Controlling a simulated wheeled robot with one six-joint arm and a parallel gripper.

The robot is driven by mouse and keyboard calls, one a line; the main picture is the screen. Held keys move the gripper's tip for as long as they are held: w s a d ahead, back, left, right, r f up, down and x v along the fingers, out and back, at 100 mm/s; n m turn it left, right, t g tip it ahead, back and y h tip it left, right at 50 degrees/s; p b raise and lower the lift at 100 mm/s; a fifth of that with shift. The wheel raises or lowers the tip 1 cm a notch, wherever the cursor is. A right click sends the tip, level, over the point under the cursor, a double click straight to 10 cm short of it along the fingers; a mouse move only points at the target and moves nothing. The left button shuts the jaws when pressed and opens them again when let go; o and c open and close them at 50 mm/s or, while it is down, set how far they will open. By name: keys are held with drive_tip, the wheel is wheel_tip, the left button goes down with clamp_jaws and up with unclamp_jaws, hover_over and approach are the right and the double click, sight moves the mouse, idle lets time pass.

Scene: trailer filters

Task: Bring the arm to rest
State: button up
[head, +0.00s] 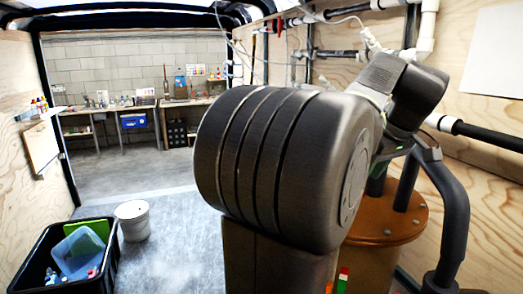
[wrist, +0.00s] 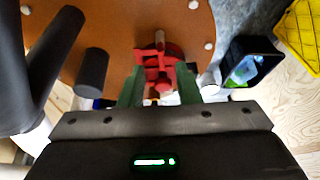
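My arm fills the middle of the head view, and my gripper cannot be made out there. In the wrist view my gripper (wrist: 159,74) has two green fingers standing well apart. A red fitting with a pale rod (wrist: 160,58) shows between and beyond the fingertips. I cannot tell whether the fingers touch it. Behind it is the round orange-brown lid (wrist: 120,30) with pale bolts at its edge. The same orange-brown housing (head: 388,218) stands behind my arm in the head view, partly hidden by it.
Dark pipes (head: 455,205) run close to the housing at right. A black crate (head: 100,262) with green and blue items and a white bucket (head: 132,222) stand on the floor at left. The floor (head: 180,262) beside the bucket is clear. Workbenches (head: 185,103) stand beyond the opening.

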drive_tip(key=x, duration=0.6)
drive_tip(key=shift+f, duration=0.15)
